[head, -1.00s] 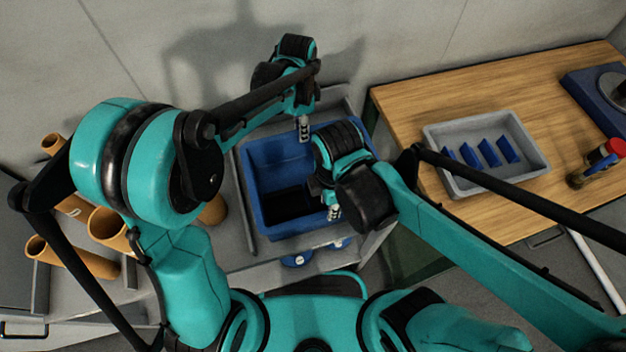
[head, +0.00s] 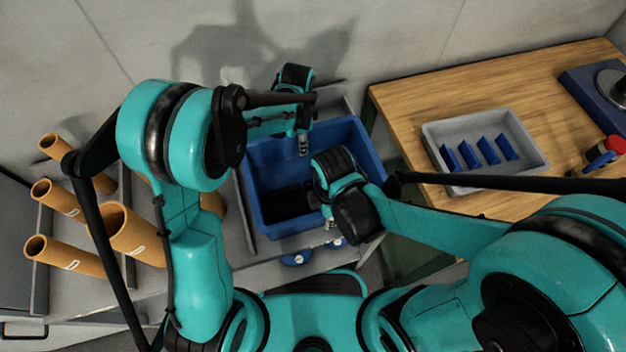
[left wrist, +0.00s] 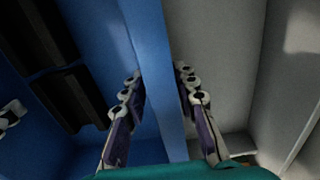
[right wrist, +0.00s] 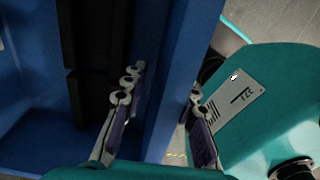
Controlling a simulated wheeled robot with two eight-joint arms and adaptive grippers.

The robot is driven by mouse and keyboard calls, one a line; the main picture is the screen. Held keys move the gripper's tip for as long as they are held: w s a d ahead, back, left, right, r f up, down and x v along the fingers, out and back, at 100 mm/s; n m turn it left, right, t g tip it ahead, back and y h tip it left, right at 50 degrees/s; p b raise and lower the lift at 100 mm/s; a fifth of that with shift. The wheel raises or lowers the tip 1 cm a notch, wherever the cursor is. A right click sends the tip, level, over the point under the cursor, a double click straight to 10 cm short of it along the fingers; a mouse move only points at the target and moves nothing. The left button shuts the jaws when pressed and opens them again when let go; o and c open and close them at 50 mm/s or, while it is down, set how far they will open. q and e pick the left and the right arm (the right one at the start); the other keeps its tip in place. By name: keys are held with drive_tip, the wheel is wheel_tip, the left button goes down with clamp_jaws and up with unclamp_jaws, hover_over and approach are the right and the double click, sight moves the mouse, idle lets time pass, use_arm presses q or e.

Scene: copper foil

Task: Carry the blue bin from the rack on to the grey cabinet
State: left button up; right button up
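The blue bin (head: 268,222) sits on the rack (head: 240,262), upright. My left gripper (head: 303,146) is at the bin's far side. In the left wrist view its fingers (left wrist: 158,85) stand either side of the blue wall (left wrist: 148,45), with slim gaps. My right gripper (head: 329,224) is at the bin's near right side, partly hidden by its own wrist. In the right wrist view its fingers (right wrist: 166,95) straddle another bin wall (right wrist: 190,50), apart from it. Both look open. Dark pieces (head: 290,200) lie inside the bin. I cannot pick out the grey cabinet for certain.
Several orange tubes (head: 65,255) stick out at the left. A wooden table (head: 400,105) at the right bears a grey tray (head: 435,135) with blue dividers. Blue round items (head: 296,259) lie below the bin. A wall stands close behind the rack.

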use_arm(q)
clamp_jaws()
use_arm(e)
clamp_jaws()
use_arm(q)
drive_tip(key=shift+r, duration=0.1)
use_arm(e)
drive_tip(key=shift+r, duration=0.1)
